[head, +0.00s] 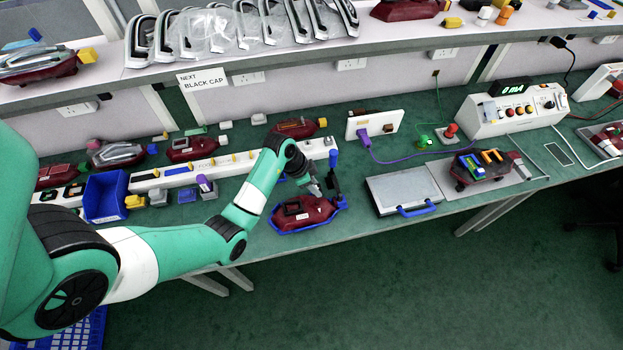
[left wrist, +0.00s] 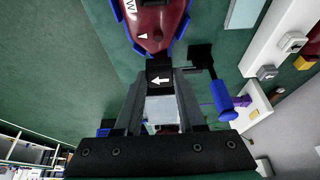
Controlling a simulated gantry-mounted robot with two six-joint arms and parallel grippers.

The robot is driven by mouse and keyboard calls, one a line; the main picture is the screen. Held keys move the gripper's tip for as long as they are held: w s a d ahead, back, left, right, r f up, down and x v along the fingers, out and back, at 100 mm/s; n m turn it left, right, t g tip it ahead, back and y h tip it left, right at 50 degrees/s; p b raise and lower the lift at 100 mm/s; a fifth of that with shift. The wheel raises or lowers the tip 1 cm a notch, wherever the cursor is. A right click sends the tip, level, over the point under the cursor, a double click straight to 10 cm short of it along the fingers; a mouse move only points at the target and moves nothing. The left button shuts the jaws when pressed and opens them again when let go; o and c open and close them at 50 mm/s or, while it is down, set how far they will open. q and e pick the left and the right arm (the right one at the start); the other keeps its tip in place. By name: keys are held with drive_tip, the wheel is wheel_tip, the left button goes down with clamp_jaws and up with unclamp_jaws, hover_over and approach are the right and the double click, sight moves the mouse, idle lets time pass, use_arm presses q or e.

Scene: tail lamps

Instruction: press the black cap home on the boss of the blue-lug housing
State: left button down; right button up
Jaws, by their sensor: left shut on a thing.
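A dark red housing (head: 296,214) sits in a blue cradle (head: 284,232) on the green bench. I cannot make out a blue lug apart from the blue cradle. My left gripper (head: 315,188) is just above the housing's far right end. In the left wrist view, the gripper (left wrist: 160,88) is shut on the black cap (left wrist: 160,75), which bears a white arrow. The pointed end of the housing (left wrist: 152,25) lies just beyond the cap. I cannot tell whether the cap touches it; the boss is hidden. My right gripper is not in view.
A blue-handled black clamp (head: 334,162) stands upright beside the cradle; it also shows in the left wrist view (left wrist: 222,98). A white strip (head: 225,165) with parts runs behind. A grey case (head: 400,188) lies to the right. A blue bin (head: 105,196) stands left.

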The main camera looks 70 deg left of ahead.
sight(319, 202)
use_arm(q)
drive_tip(key=shift+w+d+f, duration=0.1)
drive_tip(key=shift+d, duration=0.1)
drive_tip(key=shift+w+a, duration=0.2)
drive_tip(key=shift+w, duration=0.1)
drive_tip(key=shift+s, duration=0.15)
wheel_tip(319, 202, down, 6)
drive_tip(key=b, duration=0.5)
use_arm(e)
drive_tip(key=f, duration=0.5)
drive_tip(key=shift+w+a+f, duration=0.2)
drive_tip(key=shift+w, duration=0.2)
use_arm(q)
drive_tip(key=shift+r, duration=0.25)
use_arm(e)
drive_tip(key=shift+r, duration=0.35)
use_arm(q)
drive_tip(key=shift+f+b, duration=0.85)
drive_tip(key=shift+f, duration=0.5)
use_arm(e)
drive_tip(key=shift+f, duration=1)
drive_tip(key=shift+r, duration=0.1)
